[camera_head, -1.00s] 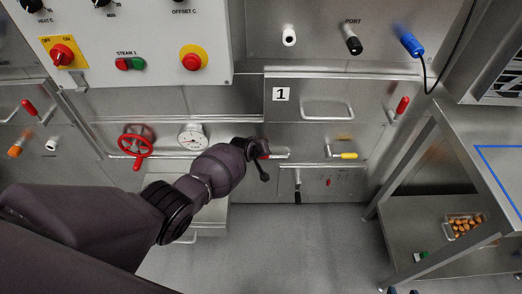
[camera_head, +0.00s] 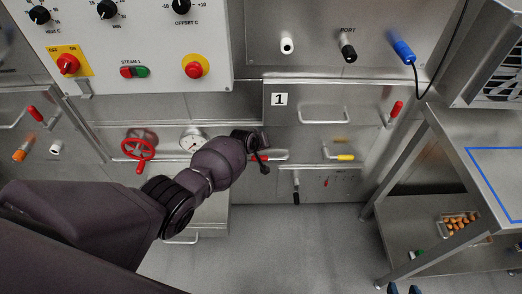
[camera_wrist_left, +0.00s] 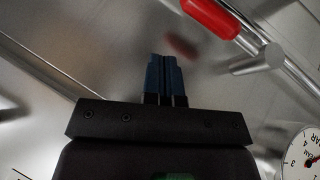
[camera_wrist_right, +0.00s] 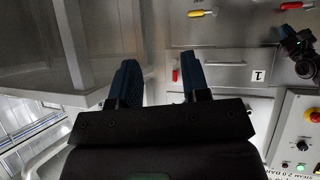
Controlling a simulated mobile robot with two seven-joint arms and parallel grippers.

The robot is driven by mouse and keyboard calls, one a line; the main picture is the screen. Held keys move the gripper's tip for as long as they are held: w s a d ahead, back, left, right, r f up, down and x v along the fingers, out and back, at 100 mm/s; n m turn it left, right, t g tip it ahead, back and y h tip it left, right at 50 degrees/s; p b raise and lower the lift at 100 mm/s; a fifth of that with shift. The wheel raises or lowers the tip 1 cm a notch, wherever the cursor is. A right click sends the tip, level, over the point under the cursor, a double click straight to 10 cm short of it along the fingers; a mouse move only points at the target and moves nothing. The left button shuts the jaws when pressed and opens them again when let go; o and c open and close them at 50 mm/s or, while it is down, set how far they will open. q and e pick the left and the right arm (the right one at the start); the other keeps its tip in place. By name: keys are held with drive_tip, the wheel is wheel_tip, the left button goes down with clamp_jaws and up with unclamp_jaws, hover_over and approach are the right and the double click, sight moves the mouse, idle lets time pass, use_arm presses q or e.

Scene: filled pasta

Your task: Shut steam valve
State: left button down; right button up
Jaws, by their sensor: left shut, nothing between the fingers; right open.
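A red-handled lever (camera_head: 258,158) on a pale pipe is partly hidden behind my left gripper (camera_head: 262,157) in the head view. In the left wrist view the red handle (camera_wrist_left: 208,15) lies along a metal pipe, beyond the fingertips. A dial marked STEAM and BAR (camera_wrist_left: 305,155) is nearby. My left gripper (camera_wrist_left: 165,70) is shut and empty, apart from the handle. My right gripper (camera_head: 404,289) shows only its fingertips at the bottom edge; in the right wrist view it is open and empty (camera_wrist_right: 158,82).
A red handwheel (camera_head: 138,149) and a gauge (camera_head: 192,138) are left of the lever. A yellow-handled lever (camera_head: 345,157) and another red lever (camera_head: 396,108) are to its right. A steel table (camera_head: 480,150) stands at right. The floor (camera_head: 300,250) in front is clear.

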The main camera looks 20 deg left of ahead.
use_arm(q)
drive_tip(key=s+d+r+p, duration=0.1)
drive_tip(key=s+r+p, duration=0.3)
drive_tip(key=r, duration=0.3)
drive_tip(key=shift+s+d+r+p, duration=0.25)
drive_tip(key=shift+s+p, duration=0.15)
drive_tip(key=shift+s, duration=0.25)
drive_tip(key=shift+a, duration=0.1)
